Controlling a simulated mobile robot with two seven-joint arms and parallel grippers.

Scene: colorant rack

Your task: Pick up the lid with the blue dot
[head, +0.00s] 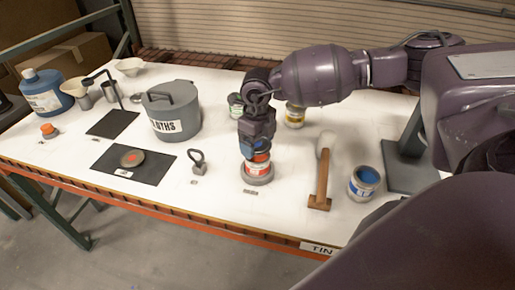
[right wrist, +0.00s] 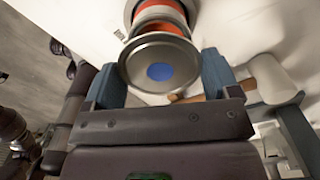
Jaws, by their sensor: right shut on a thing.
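In the right wrist view, the round grey metal lid with the blue dot (right wrist: 160,70) is between the fingers of my right gripper (right wrist: 160,82), which is shut on it. The dot faces the wrist camera. In the head view, my right gripper (head: 257,147) points down just above a red-labelled tin (head: 257,169) at the front middle of the table. I cannot make out the held lid in the head view. An orange-red tin (right wrist: 158,15) shows just beyond the lid in the wrist view. My left gripper is not in view.
A lid with a red dot (head: 132,158) lies on a black mat (head: 155,174). A large grey pot (head: 172,108) and a ring-handled weight (head: 198,165) are left of the gripper.

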